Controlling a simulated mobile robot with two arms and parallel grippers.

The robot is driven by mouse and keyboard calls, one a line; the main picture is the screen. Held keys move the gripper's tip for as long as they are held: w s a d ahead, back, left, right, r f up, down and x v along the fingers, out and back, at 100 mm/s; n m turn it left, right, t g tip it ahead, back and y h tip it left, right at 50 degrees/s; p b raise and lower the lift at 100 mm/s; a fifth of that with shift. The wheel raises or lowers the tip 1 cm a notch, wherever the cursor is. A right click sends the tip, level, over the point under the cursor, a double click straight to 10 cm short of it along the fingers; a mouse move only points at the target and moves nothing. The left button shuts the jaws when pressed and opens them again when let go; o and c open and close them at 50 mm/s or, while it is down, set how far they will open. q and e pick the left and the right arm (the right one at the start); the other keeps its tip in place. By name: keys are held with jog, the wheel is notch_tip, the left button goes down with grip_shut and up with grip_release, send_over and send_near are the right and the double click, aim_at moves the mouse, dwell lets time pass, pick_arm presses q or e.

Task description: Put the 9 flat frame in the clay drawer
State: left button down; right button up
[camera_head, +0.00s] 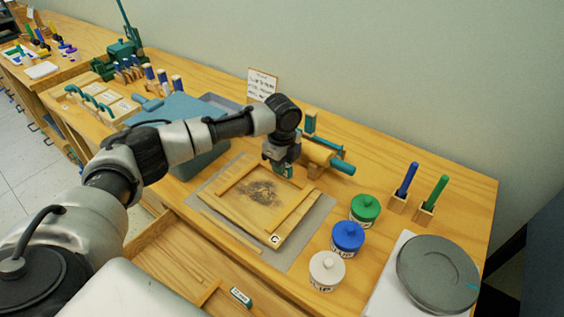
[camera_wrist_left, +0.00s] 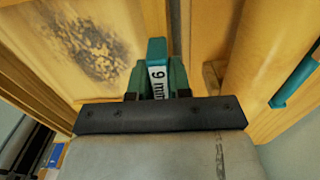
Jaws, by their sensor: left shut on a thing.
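A square wooden frame (camera_head: 232,208) with a dark-stained middle and raised strips lies on a grey mat (camera_head: 318,222) on the bench; a small round mark is at its near corner. My left gripper (camera_head: 280,170) is at its far edge, pointing down. In the left wrist view its green fingers (camera_wrist_left: 157,80) are shut on a teal tab (camera_wrist_left: 157,55) labelled "9 mm", beside the stained wood (camera_wrist_left: 90,50). How the tab joins the frame is hidden. My right gripper is not in view.
A rolling pin (camera_head: 322,155) lies right of the gripper. Green (camera_head: 365,208), blue (camera_head: 347,238) and white (camera_head: 326,271) lidded jars stand right of the mat. A grey disc (camera_head: 437,273) is at the right.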

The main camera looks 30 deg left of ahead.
pick_arm(q)
jog(key=shift+f, duration=0.15)
jog(key=c, duration=1.1)
grip_release()
jog(key=shift+o, duration=0.2)
jog(key=shift+f+b, duration=0.15)
jog(key=shift+b, duration=0.25)
jog(key=shift+f+b, duration=0.1)
jog(key=shift+b, duration=0.55)
jog(key=r, duration=1.1)
jog(key=shift+d+r, duration=0.2)
jog(key=shift+s, duration=0.1)
